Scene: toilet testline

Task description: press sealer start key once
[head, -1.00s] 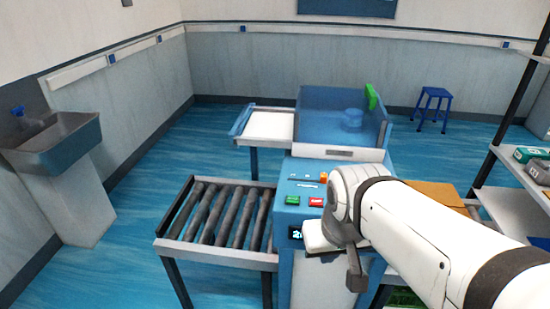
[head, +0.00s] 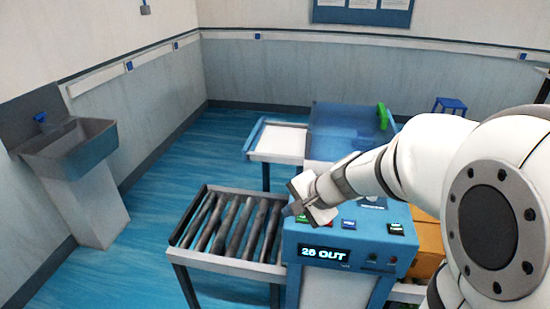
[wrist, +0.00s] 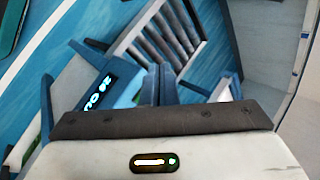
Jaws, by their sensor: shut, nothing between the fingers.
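The blue sealer machine (head: 292,252) stands in the middle of the head view, its sloped panel facing me. A lit display (head: 326,252) on its front reads a number and "OUT". A green key (head: 302,219) lies at the panel's left, beside my gripper and partly hidden by it. A blue key (head: 348,224) lies right of it, and another key (head: 395,229) farther right; their labels are too small to read. My gripper (head: 288,211) is shut and empty at the panel's left edge. Its fingers also show together in the wrist view (wrist: 160,85); I cannot tell if they touch anything.
A roller conveyor (head: 222,260) adjoins the machine on the left. A white-topped table (head: 280,142) and a blue clear-sided bin (head: 345,128) stand behind. A sink (head: 72,150) is at the left wall. Blue floor between is free.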

